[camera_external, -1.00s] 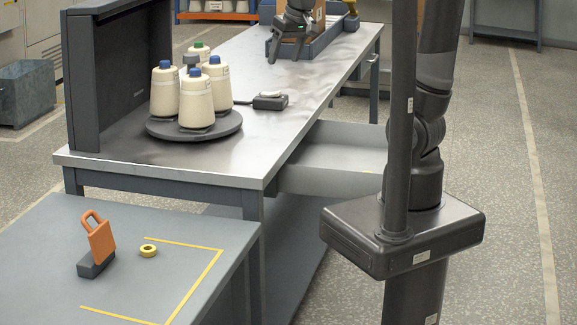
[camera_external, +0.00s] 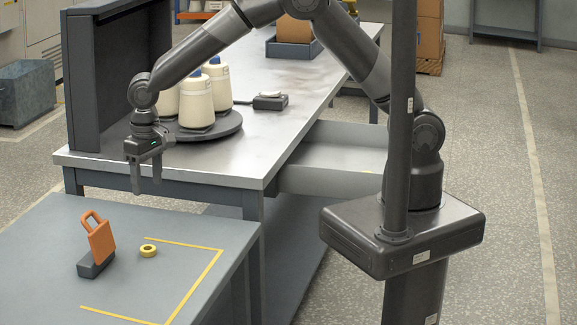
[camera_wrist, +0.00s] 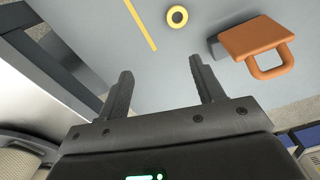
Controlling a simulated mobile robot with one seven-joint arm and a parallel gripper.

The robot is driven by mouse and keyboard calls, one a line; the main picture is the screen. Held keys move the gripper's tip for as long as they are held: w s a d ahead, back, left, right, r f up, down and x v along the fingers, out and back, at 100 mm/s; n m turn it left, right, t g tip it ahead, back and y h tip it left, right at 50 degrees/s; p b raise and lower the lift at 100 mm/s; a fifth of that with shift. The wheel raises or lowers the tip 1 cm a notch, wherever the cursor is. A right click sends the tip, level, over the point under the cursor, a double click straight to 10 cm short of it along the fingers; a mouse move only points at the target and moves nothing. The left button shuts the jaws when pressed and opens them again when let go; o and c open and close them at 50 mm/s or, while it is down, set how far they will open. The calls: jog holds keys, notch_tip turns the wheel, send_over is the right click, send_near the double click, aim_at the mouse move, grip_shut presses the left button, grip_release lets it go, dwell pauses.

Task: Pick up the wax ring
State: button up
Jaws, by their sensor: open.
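The wax ring (camera_external: 148,250) is a small yellow ring lying flat on the low grey table (camera_external: 60,230), inside a corner of yellow tape. In the wrist view the ring (camera_wrist: 177,16) shows near the top, beyond my fingertips, with a dark centre. My gripper (camera_external: 147,190) points down above the far part of the low table, apart from the ring. It is open, and the wrist view shows nothing between its two fingers (camera_wrist: 162,82).
An orange padlock-like piece on a dark block (camera_external: 101,243) stands left of the ring. Behind is a metal bench (camera_external: 260,140) with thread cones (camera_external: 198,100) on a round dark tray (camera_external: 225,128) and a dark upright panel (camera_external: 90,90). The low table's right side is clear.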

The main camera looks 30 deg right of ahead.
send_over(142, 255)
notch_tip(142, 255, down, 4)
jog(key=f, duration=0.3)
jog(key=w+f, duration=0.1)
jog(key=f, duration=0.1)
jog(key=shift+a, duration=0.1)
jog(key=shift+w+d+f, duration=0.1)
jog(key=shift+w+f, duration=0.05)
jog(key=shift+f, duration=1.2)
jog(key=shift+w+d+f, duration=0.1)
jog(key=shift+w+f, duration=0.05)
jog(key=shift+f, duration=1.2)
jog(key=shift+c, duration=0.4)
jog(key=c, duration=1)
jog(key=shift+o, duration=0.2)
